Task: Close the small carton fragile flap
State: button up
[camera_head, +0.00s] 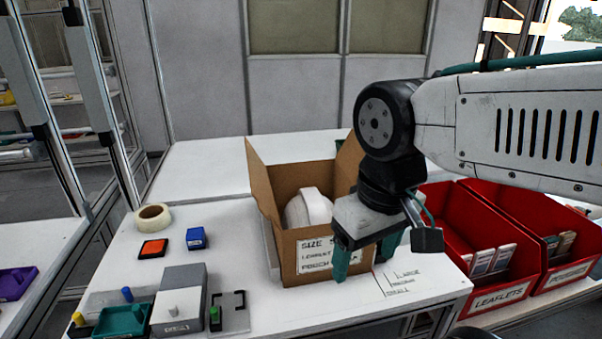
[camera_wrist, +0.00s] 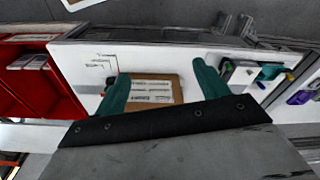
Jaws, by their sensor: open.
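The small carton (camera_head: 290,265) is a brown cardboard box on the white table, open at the top. A white rounded shell (camera_head: 308,207) sits inside. Its left flap (camera_head: 262,180) stands up and leans outward; its right flap (camera_head: 347,160) also stands up, partly behind my arm. No "fragile" print is readable on either. A white label is on the front wall. My gripper (camera_head: 366,262) is open, fingers pointing down, at the carton's front right corner. In the wrist view, the carton (camera_wrist: 176,84) shows beyond and between the open teal fingers of my gripper (camera_wrist: 160,70). Whether they touch it is unclear.
Red bins (camera_head: 500,298) stand close on the right. A tape roll (camera_head: 153,217), a blue block (camera_head: 196,238), an orange-topped pad (camera_head: 153,249) and a grey box (camera_head: 180,298) are on the left. Table space behind the carton is clear.

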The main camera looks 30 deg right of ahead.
aim_at(261, 190)
jog(key=k, duration=0.5)
jog(key=u, duration=1.85)
jog(key=i, duration=1)
jog(key=z, duration=1.85)
